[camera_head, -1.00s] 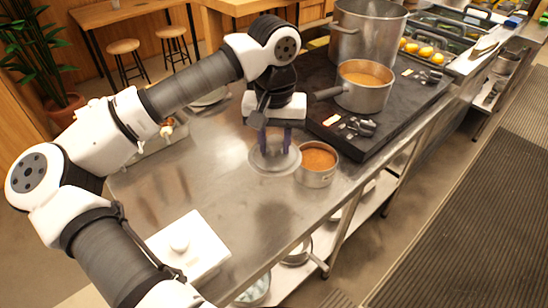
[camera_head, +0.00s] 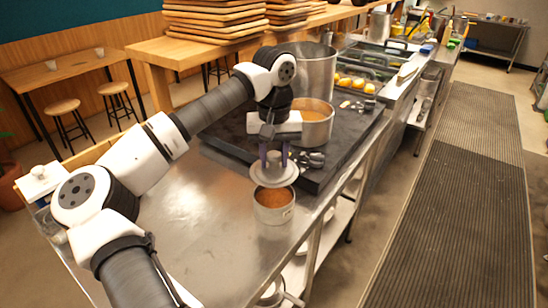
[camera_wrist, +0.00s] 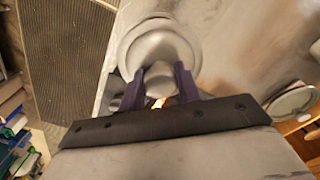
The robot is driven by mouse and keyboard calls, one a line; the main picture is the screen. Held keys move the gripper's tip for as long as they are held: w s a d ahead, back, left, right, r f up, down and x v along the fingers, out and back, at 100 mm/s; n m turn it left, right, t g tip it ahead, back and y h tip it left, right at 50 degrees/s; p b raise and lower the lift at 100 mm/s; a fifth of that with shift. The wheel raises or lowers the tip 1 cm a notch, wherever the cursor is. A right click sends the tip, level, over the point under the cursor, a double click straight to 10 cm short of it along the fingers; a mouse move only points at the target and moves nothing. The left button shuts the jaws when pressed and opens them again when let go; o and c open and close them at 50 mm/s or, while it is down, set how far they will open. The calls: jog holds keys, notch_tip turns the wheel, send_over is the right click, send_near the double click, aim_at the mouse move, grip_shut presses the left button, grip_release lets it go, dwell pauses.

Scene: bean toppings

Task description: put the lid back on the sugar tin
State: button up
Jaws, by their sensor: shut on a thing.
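The sugar tin (camera_head: 274,214) is a round metal tin, open at the top and filled with something orange-brown. It stands upright on the steel counter. The lid (camera_head: 287,179) is a pale round disc with a knob. My gripper (camera_head: 274,158) points down, shut on the lid's knob, and holds the lid roughly level. In the head view the lid sits just above and behind the tin's rim, apart from it; I cannot tell the exact height. In the wrist view the lid (camera_wrist: 145,38) lies beyond my gripper (camera_wrist: 160,78), its knob between the two purple fingers. The tin is not clear there.
A dark stove top (camera_head: 222,130) lies behind the tin, with a pot of orange-brown contents (camera_head: 316,127) and a taller pot (camera_head: 318,70). Small utensils (camera_head: 310,159) lie near its front edge. The counter (camera_head: 200,225) left of the tin is clear. The counter edge runs close on the right.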

jog(key=shift+f+b, duration=1.85)
jog(key=shift+f, duration=1.1)
jog(key=shift+f+b, duration=0.4)
jog(key=shift+f, duration=0.05)
jog(key=o, duration=1.1)
jog(key=shift+c, duration=0.2)
jog(key=shift+o, duration=0.3)
jog(key=o, duration=0.6)
jog(key=shift+r, duration=0.1)
